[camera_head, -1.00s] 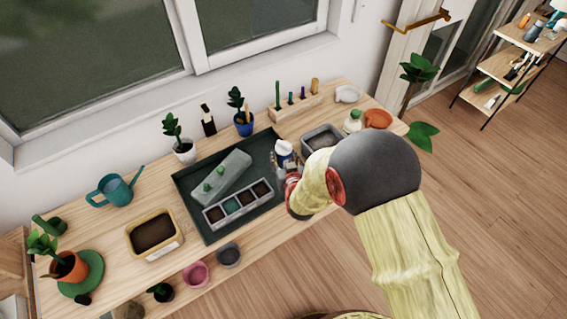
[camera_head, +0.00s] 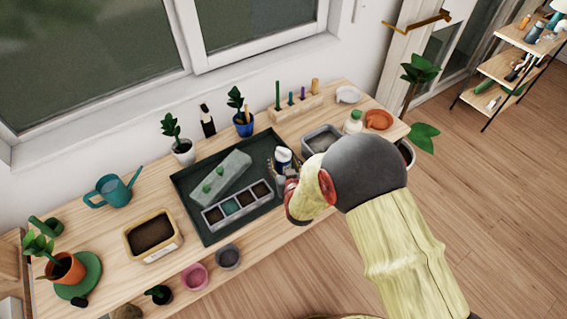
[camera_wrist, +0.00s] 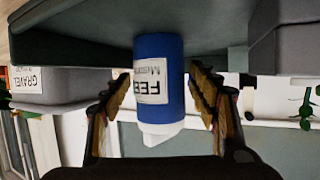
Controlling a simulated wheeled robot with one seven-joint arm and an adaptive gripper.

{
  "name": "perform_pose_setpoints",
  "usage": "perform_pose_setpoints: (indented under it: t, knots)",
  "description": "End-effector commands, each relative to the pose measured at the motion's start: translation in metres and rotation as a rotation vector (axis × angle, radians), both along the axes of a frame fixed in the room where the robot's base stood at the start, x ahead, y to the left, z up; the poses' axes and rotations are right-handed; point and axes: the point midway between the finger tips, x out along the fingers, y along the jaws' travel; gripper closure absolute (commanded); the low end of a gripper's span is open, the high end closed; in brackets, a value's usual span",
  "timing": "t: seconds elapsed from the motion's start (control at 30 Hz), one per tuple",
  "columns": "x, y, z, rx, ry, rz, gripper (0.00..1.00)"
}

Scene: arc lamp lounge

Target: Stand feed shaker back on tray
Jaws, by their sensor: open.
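The feed shaker (camera_head: 283,158) is a blue cylinder with a white top and a white label. In the head view it stands upright at the right end of the dark green tray (camera_head: 188,190). The wrist view is upside down; there the shaker (camera_wrist: 170,62) has its white top pointing down the picture and its base against the tray (camera_wrist: 90,35). My gripper (camera_wrist: 161,84) is open, with one finger on each side of the shaker and a small gap visible. In the head view my gripper (camera_head: 284,184) is partly hidden by my wrist.
A grey bin (camera_head: 320,140), a white-capped bottle (camera_head: 353,122) and an orange dish (camera_head: 379,119) stand to the right. Potted plants and a pen block (camera_head: 296,109) line the back.

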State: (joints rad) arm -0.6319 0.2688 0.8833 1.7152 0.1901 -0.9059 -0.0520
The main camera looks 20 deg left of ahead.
Motion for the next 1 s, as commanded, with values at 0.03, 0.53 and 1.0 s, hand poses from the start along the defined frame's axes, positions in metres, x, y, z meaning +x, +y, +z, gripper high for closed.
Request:
perform_pose_setpoints:
  t: [0.03, 0.53, 1.0]
  knots:
    - [0.0, 0.0, 0.0, 0.0, 0.0, 0.0, 0.38]
    - [-0.018, -0.009, 0.013, 0.0, 0.0, 0.001, 0.38]
    - [-0.089, -0.045, 0.046, 0.0, 0.0, 0.0, 0.38]
